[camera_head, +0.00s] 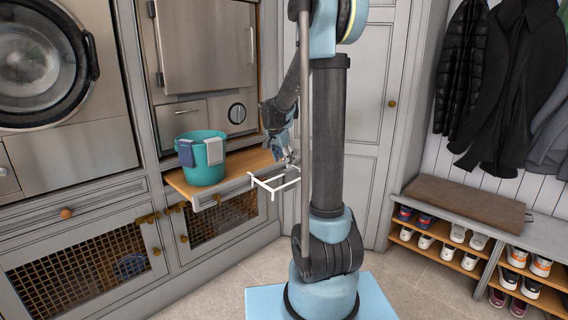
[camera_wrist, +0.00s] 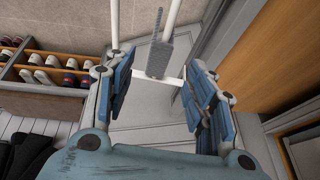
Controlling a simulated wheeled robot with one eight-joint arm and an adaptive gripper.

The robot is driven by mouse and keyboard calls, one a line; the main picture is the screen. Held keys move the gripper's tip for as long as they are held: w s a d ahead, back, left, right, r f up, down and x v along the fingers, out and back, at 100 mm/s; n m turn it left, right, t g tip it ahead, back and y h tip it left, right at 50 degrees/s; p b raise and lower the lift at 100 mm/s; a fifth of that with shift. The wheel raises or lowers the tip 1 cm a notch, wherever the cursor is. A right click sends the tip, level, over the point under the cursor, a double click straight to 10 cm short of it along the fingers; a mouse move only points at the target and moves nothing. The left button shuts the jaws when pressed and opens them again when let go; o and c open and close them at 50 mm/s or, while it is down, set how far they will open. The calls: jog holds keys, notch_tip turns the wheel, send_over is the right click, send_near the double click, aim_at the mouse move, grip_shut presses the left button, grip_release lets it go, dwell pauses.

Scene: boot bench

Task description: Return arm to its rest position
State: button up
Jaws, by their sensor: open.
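My gripper (camera_head: 288,157) hangs beside the pull-out wooden shelf, just above the white rail frame (camera_head: 272,184), partly hidden behind my own arm column. In the wrist view my gripper (camera_wrist: 160,88) has its blue-padded fingers spread wide apart. White bars (camera_wrist: 172,80) and a small grey textured piece (camera_wrist: 160,58) show in the gap beyond the fingers. I cannot tell what the grey piece is. No finger visibly closes on it. My arm is bent, reaching down to the left of its column.
A teal bucket (camera_head: 205,172) with a dark blue cloth (camera_head: 186,153) and a light grey cloth (camera_head: 214,151) over its rim stands on the wooden shelf (camera_head: 248,160). A shoe bench (camera_head: 470,203) and hanging coats (camera_head: 505,75) are at right. Floor is open between.

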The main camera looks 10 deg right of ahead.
jog(key=s+d+r+n+y, duration=0.15)
jog(key=s+n, duration=0.35)
jog(key=s, duration=1.6)
jog(key=s+f+n, duration=0.3)
jog(key=s, duration=0.6)
jog(key=s+f+n+g+y, duration=0.1)
jog(key=s+f+n, duration=0.2)
jog(key=s, duration=0.6)
jog(key=shift+s+a+f, duration=0.25)
jog(key=shift+a+f, duration=0.2)
jog(key=shift+f, duration=0.2)
jog(key=shift+y, duration=0.25)
jog(key=shift+w+f, duration=0.2)
jog(key=shift+w, duration=0.25)
